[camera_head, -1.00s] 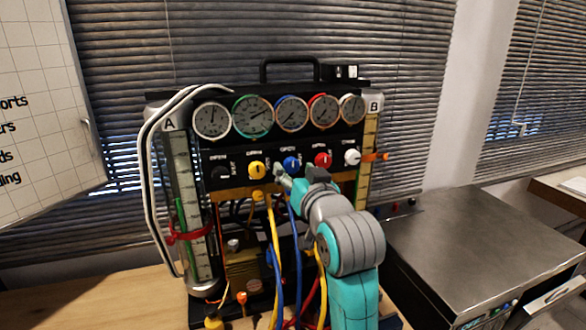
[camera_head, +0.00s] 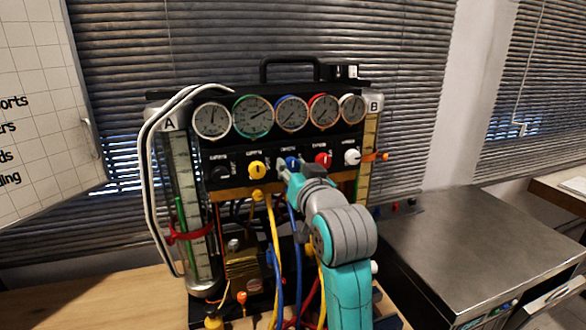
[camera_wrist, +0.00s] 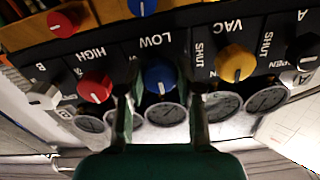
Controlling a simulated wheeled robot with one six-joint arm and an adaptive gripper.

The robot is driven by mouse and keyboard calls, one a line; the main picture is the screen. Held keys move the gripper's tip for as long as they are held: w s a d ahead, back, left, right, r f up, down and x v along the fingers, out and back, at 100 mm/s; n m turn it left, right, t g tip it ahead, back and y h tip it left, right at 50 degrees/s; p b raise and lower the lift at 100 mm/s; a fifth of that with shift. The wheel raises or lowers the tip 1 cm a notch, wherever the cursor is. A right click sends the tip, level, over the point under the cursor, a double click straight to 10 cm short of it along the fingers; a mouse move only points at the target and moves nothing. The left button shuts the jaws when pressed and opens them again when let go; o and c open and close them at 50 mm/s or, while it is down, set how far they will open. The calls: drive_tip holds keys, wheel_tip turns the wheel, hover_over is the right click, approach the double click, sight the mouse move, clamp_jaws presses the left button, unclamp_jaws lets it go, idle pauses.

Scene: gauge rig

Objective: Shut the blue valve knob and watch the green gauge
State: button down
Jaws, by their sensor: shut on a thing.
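The blue valve knob (camera_head: 291,161) is in the row of knobs on the rig's black panel, partly hidden by my gripper (camera_head: 292,168) in the head view. In the wrist view, which is upside down, the blue knob (camera_wrist: 160,76) under the LOW label lies between the two fingers of my gripper (camera_wrist: 160,98), which is shut on it. The green-rimmed gauge (camera_head: 252,116) is second from left in the gauge row. Its needle points to the right and slightly up; the numbers are too small to read.
A yellow knob (camera_head: 257,170) and a red knob (camera_head: 323,159) flank the blue one closely; a white knob (camera_head: 352,157) is farther right. Yellow and blue hoses (camera_head: 275,245) hang below the panel. A grey-topped cabinet (camera_head: 460,240) stands at the right.

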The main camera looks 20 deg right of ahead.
drive_tip(key=m, duration=0.8)
drive_tip(key=shift+m, duration=0.4)
drive_tip(key=m, duration=0.4)
drive_tip(key=shift+m, duration=2.5)
drive_tip(key=c, duration=0.8)
unclamp_jaws()
drive_tip(key=shift+o, duration=0.2)
